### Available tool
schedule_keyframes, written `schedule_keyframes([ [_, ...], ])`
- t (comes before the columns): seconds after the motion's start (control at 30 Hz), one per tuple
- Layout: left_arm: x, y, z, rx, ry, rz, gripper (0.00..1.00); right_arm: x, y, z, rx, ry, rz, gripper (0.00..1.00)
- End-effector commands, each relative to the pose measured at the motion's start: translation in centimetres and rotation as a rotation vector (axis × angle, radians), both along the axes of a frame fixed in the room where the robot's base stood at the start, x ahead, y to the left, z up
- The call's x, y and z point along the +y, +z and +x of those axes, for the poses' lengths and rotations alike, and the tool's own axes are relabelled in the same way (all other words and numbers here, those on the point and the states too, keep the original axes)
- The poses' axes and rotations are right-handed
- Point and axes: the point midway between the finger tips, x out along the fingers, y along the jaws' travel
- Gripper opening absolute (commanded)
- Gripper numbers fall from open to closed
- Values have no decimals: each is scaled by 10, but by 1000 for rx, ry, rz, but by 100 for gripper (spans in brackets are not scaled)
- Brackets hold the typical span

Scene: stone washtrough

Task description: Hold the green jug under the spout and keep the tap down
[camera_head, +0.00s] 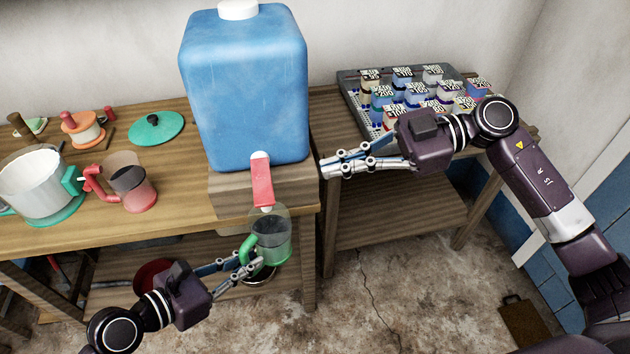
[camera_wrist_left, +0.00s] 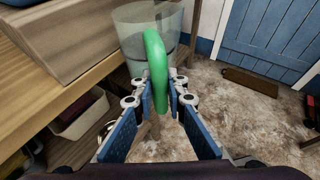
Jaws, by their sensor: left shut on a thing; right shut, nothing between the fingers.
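The green jug (camera_head: 272,242) is clear with a green handle (camera_wrist_left: 157,70). My left gripper (camera_head: 252,266) is shut on that handle, which stands between the fingers in the left wrist view. The jug hangs in front of the table edge, roughly upright, just below the red tap lever (camera_head: 262,182) at the foot of the blue water tank (camera_head: 243,95). I cannot tell whether water runs or how full the jug is. My right gripper (camera_head: 326,166) is shut and empty, right of the tank and apart from the lever.
The tank stands on a wooden block (camera_head: 235,192) on the table. A clear jug with a red handle (camera_head: 132,184), a white pot (camera_head: 32,186) and a green lid (camera_head: 157,128) stand left. A rack of labelled jars (camera_head: 350,92) is behind my right arm. Floor ahead is open.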

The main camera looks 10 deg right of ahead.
Motion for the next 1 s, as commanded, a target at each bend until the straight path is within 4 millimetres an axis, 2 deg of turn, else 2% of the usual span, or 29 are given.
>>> schedule_keyframes([
  [0.57, 0, 2, 0, -3, 1, -2, 0, 0, 0, 0, 0, 0, 0, 0],
  [1.0, -1, 2, -31, -2, 0, -2, 0, 0, 0, 0, 0, 0, 0, 0],
])
